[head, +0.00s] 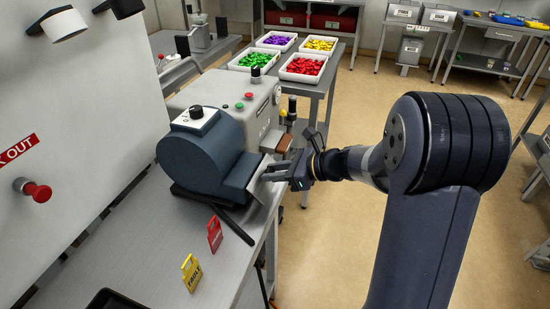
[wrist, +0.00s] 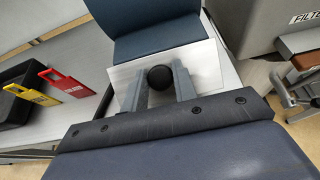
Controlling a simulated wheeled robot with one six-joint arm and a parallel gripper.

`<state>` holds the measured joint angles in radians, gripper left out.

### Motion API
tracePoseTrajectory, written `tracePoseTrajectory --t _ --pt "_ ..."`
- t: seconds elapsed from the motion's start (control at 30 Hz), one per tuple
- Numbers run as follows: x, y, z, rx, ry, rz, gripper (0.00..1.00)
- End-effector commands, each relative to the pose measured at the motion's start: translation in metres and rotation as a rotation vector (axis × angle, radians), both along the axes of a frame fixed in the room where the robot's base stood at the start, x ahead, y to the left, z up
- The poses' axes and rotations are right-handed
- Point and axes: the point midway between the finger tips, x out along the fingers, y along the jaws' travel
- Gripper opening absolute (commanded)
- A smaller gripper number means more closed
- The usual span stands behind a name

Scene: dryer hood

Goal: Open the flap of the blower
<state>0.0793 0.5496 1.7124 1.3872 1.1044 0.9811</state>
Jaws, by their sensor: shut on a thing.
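The blower (head: 205,155) is a dark blue rounded housing with a black knob on top, standing on the grey bench. It also shows in the wrist view (wrist: 150,38). Its flap (head: 257,186) is a pale plate at the outlet facing my arm, and it also shows in the wrist view (wrist: 207,62). A round black knob (wrist: 160,78) sits on the flap. My gripper (head: 268,173) is at the flap, its grey fingers on either side of the knob and shut on it. The fingers hide the knob in the head view. How far the flap stands open is hard to tell.
A grey machine with buttons (head: 240,100) is close behind. Trays of coloured pieces stand farther back.

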Motion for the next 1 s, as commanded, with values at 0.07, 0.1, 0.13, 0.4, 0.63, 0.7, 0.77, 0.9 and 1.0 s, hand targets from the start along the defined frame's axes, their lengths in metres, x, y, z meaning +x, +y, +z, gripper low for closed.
tracePoseTrajectory --t 0.07,0.1,0.13,0.4,0.63,0.7,0.77,0.9,1.0 --pt "0.000 0.001 0.013 -0.050 0.020 0.003 0.04" --pt "0.000 0.001 0.014 -0.076 0.029 0.001 0.04" --pt "0.000 0.002 0.015 -0.095 0.036 0.003 0.04" --pt "0.001 0.005 0.024 -0.264 0.096 0.003 0.04" --pt "0.003 0.009 0.030 -0.411 0.147 0.004 0.04" --pt "0.003 0.011 0.031 -0.456 0.162 0.004 0.04" --pt "0.004 0.012 0.032 -0.495 0.176 0.004 0.04" --pt "0.006 0.016 0.033 -0.586 0.208 0.004 0.04" --pt "0.007 0.018 0.034 -0.646 0.229 0.003 0.04"
